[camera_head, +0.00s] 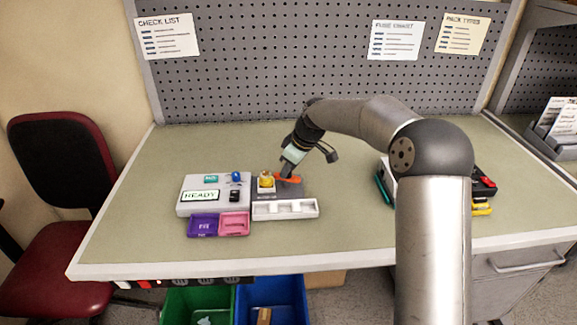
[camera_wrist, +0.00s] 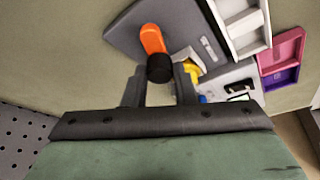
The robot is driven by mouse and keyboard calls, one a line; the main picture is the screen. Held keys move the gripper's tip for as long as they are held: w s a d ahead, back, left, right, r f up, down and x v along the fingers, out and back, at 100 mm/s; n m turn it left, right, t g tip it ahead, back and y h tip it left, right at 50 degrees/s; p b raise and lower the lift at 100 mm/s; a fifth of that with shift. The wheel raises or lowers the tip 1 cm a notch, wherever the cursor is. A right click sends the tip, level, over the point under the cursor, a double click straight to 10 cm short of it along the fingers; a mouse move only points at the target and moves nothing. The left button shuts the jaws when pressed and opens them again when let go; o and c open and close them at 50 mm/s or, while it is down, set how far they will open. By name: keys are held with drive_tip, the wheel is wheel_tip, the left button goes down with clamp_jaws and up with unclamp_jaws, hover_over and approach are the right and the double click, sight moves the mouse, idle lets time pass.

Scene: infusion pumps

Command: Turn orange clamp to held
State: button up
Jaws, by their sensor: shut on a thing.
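The orange clamp (camera_head: 290,179) is a lever on the dark grey panel (camera_head: 290,192), right of a yellow-topped part (camera_head: 266,179). In the wrist view the orange lever (camera_wrist: 152,38) runs up from a round black piece (camera_wrist: 160,68). My gripper (camera_head: 287,171) is down at the lever's far end. In the wrist view my gripper (camera_wrist: 160,85) has its two fingers on either side of the black piece, with a space between them below it. The contact is partly hidden. I cannot read the lever's marked position.
A light grey box (camera_head: 214,208) with a READY display stands left of the panel. Purple (camera_head: 203,226) and pink (camera_head: 235,222) trays and a white tray (camera_head: 285,209) lie in front. Dark and coloured items (camera_head: 483,184) lie at right. The table's left part is clear.

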drive_tip(key=shift+w+n+g+p, duration=0.15)
drive_tip(key=shift+n+g+p, duration=0.65)
drive_tip(key=shift+n, duration=1.4)
drive_tip(key=o, duration=1)
drive_tip(key=shift+d, duration=0.1)
drive_tip(key=v, duration=1.7)
drive_tip(key=shift+d+r+b, duration=0.15)
drive_tip(key=shift+d+b, duration=0.1)
drive_tip(key=shift+b, duration=0.05)
drive_tip(key=shift+w, duration=0.1)
